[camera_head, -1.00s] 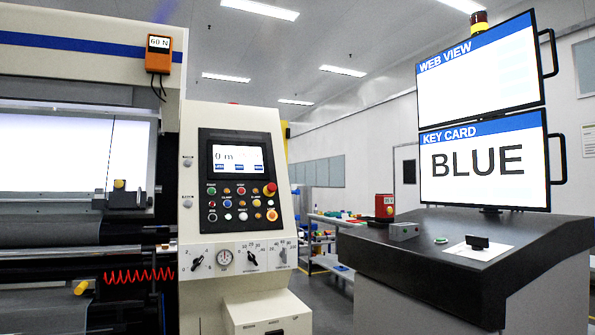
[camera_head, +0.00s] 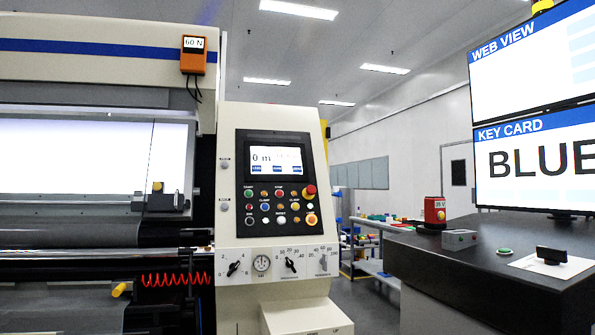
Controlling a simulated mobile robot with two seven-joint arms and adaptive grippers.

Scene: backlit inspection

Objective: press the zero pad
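The control panel (camera_head: 240,145) stands in the middle of the view, on the cream console. Its lit screen (camera_head: 278,154) reads "0 m" with faint text to the right. Three small blue pads (camera_head: 275,168) sit in a row along the bottom of the screen. Their labels are too small to read, so I cannot tell which is the zero pad. Below the screen are rows of coloured buttons, among them a green button (camera_head: 249,193) and a red mushroom knob (camera_head: 309,190). Neither of my grippers is in view.
Below the panel are dials and a round gauge (camera_head: 262,263). The web machine with a bright backlit sheet (camera_head: 70,160) fills the left. A dark desk (camera_head: 450,262) with a "BLUE" key card monitor (camera_head: 535,165) stands at right. Floor shows between console and desk.

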